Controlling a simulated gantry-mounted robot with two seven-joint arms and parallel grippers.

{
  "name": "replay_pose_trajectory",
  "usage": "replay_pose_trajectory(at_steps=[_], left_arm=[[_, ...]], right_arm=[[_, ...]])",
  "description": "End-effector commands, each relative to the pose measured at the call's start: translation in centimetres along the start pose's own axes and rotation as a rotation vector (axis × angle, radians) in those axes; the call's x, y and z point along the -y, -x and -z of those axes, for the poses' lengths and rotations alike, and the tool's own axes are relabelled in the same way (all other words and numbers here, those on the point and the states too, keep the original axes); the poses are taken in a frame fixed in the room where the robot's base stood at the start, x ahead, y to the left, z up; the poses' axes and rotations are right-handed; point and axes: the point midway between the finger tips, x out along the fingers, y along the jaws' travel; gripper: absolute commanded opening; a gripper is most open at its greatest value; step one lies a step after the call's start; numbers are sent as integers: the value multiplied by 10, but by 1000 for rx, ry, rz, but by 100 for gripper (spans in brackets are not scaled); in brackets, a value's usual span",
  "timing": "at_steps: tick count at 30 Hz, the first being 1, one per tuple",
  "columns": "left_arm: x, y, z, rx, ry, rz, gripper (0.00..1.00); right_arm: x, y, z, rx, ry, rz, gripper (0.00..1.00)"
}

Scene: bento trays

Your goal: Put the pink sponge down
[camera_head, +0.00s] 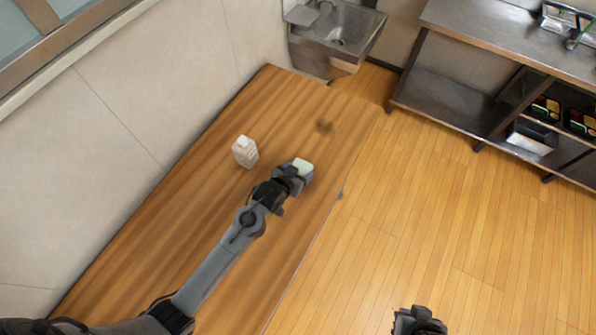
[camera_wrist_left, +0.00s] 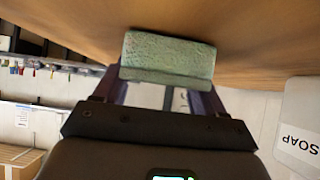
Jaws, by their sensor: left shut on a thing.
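A pale green sponge (camera_head: 302,166) is between the fingers of my left gripper (camera_head: 296,175), over the wooden table (camera_head: 180,235). No pink sponge shows. In the left wrist view the sponge (camera_wrist_left: 168,57) spans the two fingertips (camera_wrist_left: 165,82), which are shut on it, with the brown table surface (camera_wrist_left: 255,40) close beyond it. I cannot tell whether the sponge touches the table. My right gripper (camera_head: 419,320) is partly in view at the bottom edge, over the floor; its fingers are not clear.
A white soap bottle (camera_head: 245,151) stands on the table left of the sponge; it also shows in the left wrist view (camera_wrist_left: 300,125). A metal sink (camera_head: 338,30) is beyond the table's far end. A steel shelf unit (camera_head: 450,95) stands at the upper right. Much of the table is clear.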

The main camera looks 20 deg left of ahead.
Motion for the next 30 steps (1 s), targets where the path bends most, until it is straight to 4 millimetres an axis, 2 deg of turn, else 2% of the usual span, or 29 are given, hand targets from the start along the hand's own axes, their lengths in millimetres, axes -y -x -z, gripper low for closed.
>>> replay_pose_trajectory(at_steps=[8, 9, 13, 24, 30], left_arm=[[0, -2, -2, 1, 0, 0, 38], [0, -2, -2, 1, 0, 0, 75], [0, -2, -2, 0, 0, 0, 95], [0, 0, 1, -1, 0, 0, 96], [0, 22, 1, 1, 0, 0, 96]], right_arm=[[-1, 0, -1, 1, 4, -4, 0], [-1, 0, 0, 1, 4, -4, 0], [-1, 0, 0, 1, 4, -3, 0], [0, 0, 0, 0, -3, 2, 0], [1, 4, 2, 0, -5, 4, 0]])
